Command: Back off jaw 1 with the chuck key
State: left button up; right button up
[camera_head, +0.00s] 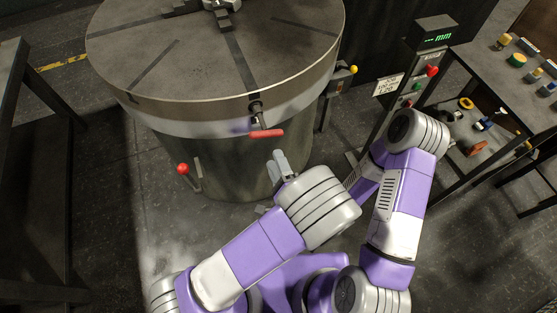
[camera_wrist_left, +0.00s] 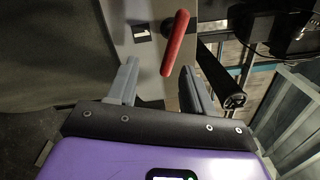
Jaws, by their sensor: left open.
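The chuck key's red cross handle (camera_head: 266,133) sticks out at the front rim of the big round chuck (camera_head: 190,60), its shank at the dark socket in the rim. In the left wrist view the red handle (camera_wrist_left: 175,42) stands slanted just beyond the fingers. My left gripper (camera_head: 281,166) is open and empty, a little below and right of the handle in the head view. In the left wrist view its two fingers (camera_wrist_left: 160,88) are spread apart, with the handle ahead and not between the tips. A grey jaw (camera_head: 222,14) shows on the chuck top, cut by the picture edge. My right gripper is not visible.
A control post (camera_head: 432,40) with a green display and buttons stands right of the chuck. A red-knobbed lever (camera_head: 183,169) is at the chuck's lower left. A bench (camera_head: 480,70) with small parts is at far right, a dark table (camera_head: 35,160) at left.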

aim_at(268, 137)
pick_arm(q)
jog(key=shift+m+y, duration=0.3)
jog(key=w, duration=0.2)
jog(key=w+a+r, duration=0.1)
jog(key=w, duration=0.1)
jog(key=w+a+r, duration=0.1)
jog(key=w, duration=0.1)
jog(key=shift+w+r, duration=0.2)
jog(key=shift+w, duration=0.1)
jog(key=shift+x, duration=1.15)
jog(key=shift+d+f, duration=0.1)
grip_shut()
